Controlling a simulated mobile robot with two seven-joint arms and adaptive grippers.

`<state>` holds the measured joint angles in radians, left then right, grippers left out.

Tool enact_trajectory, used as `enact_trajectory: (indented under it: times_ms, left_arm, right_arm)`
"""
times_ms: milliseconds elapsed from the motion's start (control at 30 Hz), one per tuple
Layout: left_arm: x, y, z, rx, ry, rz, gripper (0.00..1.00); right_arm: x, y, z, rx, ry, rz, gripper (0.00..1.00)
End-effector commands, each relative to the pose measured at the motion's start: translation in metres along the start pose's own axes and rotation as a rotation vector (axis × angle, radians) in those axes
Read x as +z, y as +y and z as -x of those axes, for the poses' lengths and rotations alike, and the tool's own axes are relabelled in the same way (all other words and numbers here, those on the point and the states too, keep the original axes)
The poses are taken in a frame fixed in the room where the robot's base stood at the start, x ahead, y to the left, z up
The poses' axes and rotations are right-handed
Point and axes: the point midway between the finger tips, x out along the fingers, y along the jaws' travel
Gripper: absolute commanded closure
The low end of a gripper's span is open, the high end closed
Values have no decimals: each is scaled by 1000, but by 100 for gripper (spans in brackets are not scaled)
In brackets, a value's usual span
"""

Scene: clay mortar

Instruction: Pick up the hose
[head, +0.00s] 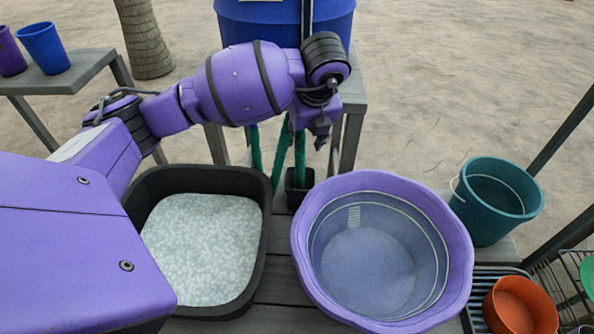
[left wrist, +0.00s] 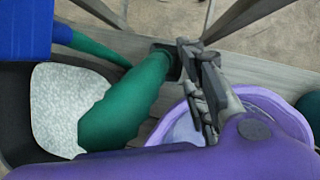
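The green hose (head: 280,155) hangs below the blue barrel, with its lower part by a small black holder (head: 298,188). In the left wrist view the hose (left wrist: 125,105) is a thick green tube, left of my fingers. My left gripper (head: 321,128) is just right of the hose in the head view, above the purple basin's far side. Its grey fingers (left wrist: 200,88) look close together and hold no hose that I can see; their opening is unclear from this angle. My right gripper is not in view.
The blue barrel (head: 285,22) stands on a grey stand. A black tub (head: 256,262) of pale speckled material and a purple basin (head: 458,250) sit below. A teal bucket (head: 495,200) and an orange bowl (head: 520,308) are at right. Blue and purple cups stand at far left.

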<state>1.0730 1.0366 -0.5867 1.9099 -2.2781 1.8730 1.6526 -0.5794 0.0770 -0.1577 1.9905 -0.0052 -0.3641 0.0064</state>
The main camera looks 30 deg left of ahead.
Motion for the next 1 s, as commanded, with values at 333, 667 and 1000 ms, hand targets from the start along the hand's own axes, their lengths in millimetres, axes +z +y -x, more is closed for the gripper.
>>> enact_trajectory:
  times_ms: [333, 667, 1000]
  left_arm:
    - [-3, 1, -42, 3, 3, 0, 61]
    - [-3, 0, -74, 0, 0, -1, 61]
    - [-3, 0, -74, 0, 0, -1, 84]
  right_arm:
    - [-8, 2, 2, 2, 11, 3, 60]
    - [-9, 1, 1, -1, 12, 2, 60]
    - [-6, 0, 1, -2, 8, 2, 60]
